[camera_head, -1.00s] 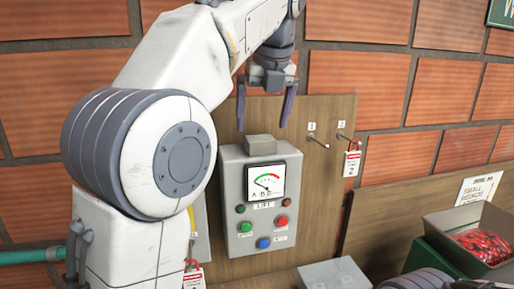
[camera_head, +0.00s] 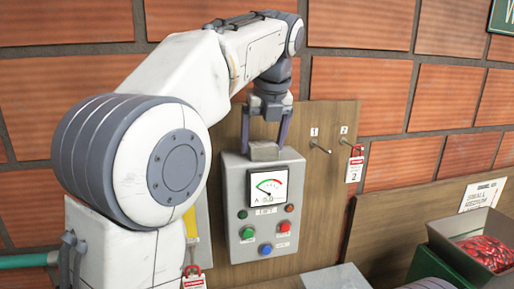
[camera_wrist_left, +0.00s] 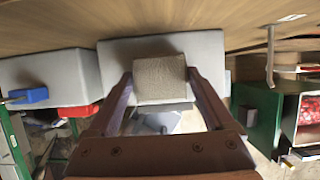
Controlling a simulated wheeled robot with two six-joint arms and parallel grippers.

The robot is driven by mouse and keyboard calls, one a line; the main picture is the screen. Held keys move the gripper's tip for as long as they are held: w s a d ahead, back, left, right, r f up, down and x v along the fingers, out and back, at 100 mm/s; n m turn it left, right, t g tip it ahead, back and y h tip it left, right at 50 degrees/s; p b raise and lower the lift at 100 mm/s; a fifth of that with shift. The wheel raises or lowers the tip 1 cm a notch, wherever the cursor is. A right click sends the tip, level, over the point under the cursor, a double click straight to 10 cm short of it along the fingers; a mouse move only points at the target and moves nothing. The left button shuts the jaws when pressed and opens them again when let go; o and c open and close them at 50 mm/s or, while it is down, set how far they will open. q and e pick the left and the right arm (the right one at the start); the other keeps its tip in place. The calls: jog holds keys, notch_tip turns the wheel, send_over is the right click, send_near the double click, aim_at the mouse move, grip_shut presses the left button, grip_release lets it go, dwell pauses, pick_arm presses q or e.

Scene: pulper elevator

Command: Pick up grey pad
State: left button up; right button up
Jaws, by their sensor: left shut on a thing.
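The grey pad (camera_head: 264,151) is a small block on top of the grey control box (camera_head: 236,205) with the dial. My left gripper (camera_head: 265,144) reaches down from above, with one finger on each side of the pad, and is shut on it. In the left wrist view the pad (camera_wrist_left: 160,79) shows between the two fingers (camera_wrist_left: 160,88), over the pale top of the box. The pad still appears at the box top; I cannot tell whether it touches it. My right gripper is not in view.
The box is on a wooden board (camera_head: 325,205) against a brick wall. Two hooks stick out to its right; a red padlock tag (camera_head: 354,168) hangs from the hook marked 2. Another padlock (camera_head: 193,271) hangs lower left. A bin of red pieces (camera_head: 486,250) stands at right.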

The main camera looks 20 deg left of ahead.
aim_at(261, 141)
pick_arm(q)
jog(key=shift+r, duration=0.15)
jog(key=shift+r, duration=0.65)
notch_tip(261, 141, up, 3)
jog(key=shift+f+p, duration=0.1)
jog(key=shift+p, duration=0.55)
jog(key=s+d+r+p, duration=0.1)
jog(key=d+r+p, duration=0.1)
jog(key=d, duration=0.3)
jog(key=d+r+p, duration=0.2)
jog(key=d+r, duration=0.2)
jog(key=d, duration=0.2)
jog(key=shift+s+d+r, duration=0.25)
jog(key=shift+s+d, duration=0.05)
jog(key=shift+s, duration=0.05)
